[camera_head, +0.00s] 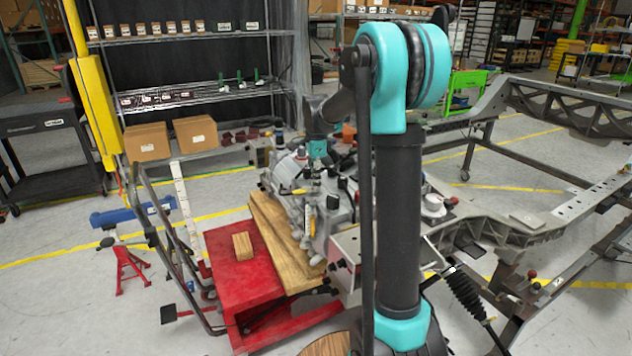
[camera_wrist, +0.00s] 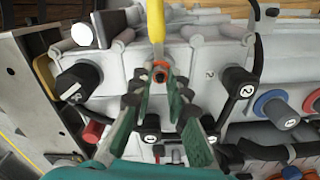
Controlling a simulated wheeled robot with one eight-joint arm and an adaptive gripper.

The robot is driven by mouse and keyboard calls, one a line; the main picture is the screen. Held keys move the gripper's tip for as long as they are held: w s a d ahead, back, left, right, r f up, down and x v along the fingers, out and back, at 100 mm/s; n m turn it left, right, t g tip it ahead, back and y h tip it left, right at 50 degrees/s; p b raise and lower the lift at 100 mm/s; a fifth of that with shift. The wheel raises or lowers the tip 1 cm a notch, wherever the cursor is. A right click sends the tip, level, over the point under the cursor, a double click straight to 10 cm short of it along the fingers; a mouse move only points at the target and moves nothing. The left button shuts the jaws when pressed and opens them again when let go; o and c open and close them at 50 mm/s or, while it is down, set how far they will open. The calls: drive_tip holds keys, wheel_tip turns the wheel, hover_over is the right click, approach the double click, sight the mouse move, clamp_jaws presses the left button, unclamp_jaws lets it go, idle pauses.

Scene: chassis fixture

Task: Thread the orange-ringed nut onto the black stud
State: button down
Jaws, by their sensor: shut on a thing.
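In the wrist view, my gripper (camera_wrist: 161,84) has its green-padded fingers closed together at the tips. They are shut on a small part with an orange ring (camera_wrist: 160,66), the nut, near the front of the grey casing (camera_wrist: 205,62). Whether the nut touches the casing or a stud cannot be told. A black capped post (camera_wrist: 80,78) stands to the left and another (camera_wrist: 238,82) to the right. The black stud itself cannot be made out for sure; the fingers may hide it. In the head view my fingertips are too small and crowded to make out.
A yellow handle (camera_wrist: 156,22) lies just beyond the fingertips. In the head view, the casing (camera_head: 290,175) rests on wooden boards over a red cart (camera_head: 225,275). A metal frame (camera_head: 560,215) stands at right.

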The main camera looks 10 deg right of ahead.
drive_tip(key=shift+m, duration=1.4)
drive_tip(key=c, duration=1.4)
unclamp_jaws()
wheel_tip(320, 180, up, 9)
